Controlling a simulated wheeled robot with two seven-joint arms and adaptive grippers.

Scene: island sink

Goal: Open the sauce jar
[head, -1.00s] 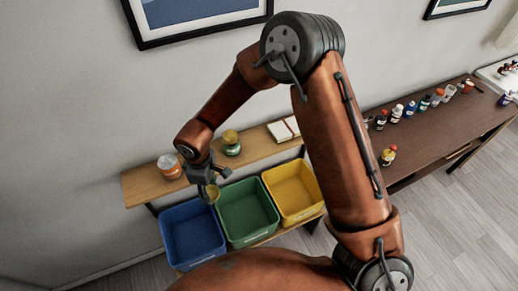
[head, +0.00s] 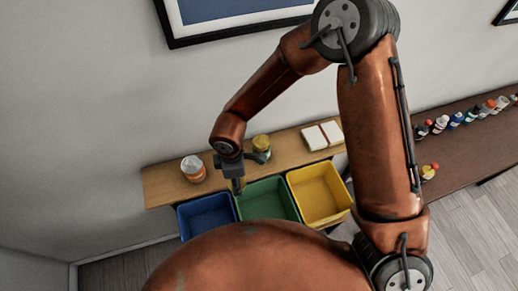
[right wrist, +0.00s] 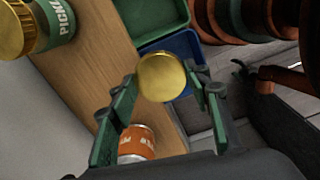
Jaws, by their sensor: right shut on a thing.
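A jar with an orange label (head: 193,168) stands on the wooden shelf's left part; its label also shows at the bottom of the right wrist view (right wrist: 137,143). My right gripper (right wrist: 160,85) is shut on a round gold lid (right wrist: 162,77), held between its fingertips and apart from the jar. In the head view the gripper (head: 238,186) hangs at the shelf's front edge, right of the orange jar, and the lid (head: 241,187) shows only as a thin strip. My left gripper is not in view.
A green pickle jar with gold lid (head: 261,147) stands on the shelf (head: 165,182), close to my right gripper. White books (head: 321,135) lie at its right. Blue (head: 205,215), green (head: 268,200) and yellow (head: 318,193) bins stand in front. Several bottles stand on a dark table (head: 465,155).

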